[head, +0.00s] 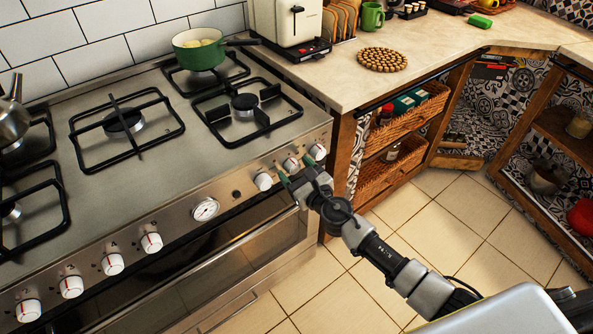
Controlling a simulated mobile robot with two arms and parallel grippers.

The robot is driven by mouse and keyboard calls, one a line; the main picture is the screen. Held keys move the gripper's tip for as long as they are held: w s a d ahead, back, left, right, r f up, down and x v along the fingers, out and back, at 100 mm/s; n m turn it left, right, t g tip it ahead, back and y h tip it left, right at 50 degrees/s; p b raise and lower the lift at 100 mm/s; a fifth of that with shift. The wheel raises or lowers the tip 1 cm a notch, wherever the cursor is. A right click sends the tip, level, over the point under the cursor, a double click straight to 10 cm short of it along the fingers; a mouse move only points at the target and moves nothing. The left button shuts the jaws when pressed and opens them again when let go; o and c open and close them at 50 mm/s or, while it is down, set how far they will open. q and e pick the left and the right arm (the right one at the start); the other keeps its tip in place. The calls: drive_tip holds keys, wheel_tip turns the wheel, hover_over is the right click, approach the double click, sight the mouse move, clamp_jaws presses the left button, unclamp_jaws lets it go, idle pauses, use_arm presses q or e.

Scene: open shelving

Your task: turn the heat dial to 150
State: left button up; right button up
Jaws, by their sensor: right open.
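The stove front (180,222) carries a row of white knobs with red marks. Three knobs are at the right end: a left one (263,181), a middle one (291,165) and a right one (317,152). Which of them is the heat dial cannot be told, and no number is readable. My right gripper (295,169) is open at the middle knob, with its green-tipped fingers to either side of it in the picture. Whether they touch it cannot be told. My left gripper is not in view.
A round gauge (206,209) sits left of these knobs, with more knobs (151,242) further left. The oven door handle (240,268) runs below. A green pot (198,50) stands on a back burner. The counter (400,60) is at right; the tiled floor is clear.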

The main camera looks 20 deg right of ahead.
drive_tip(key=c, duration=0.9)
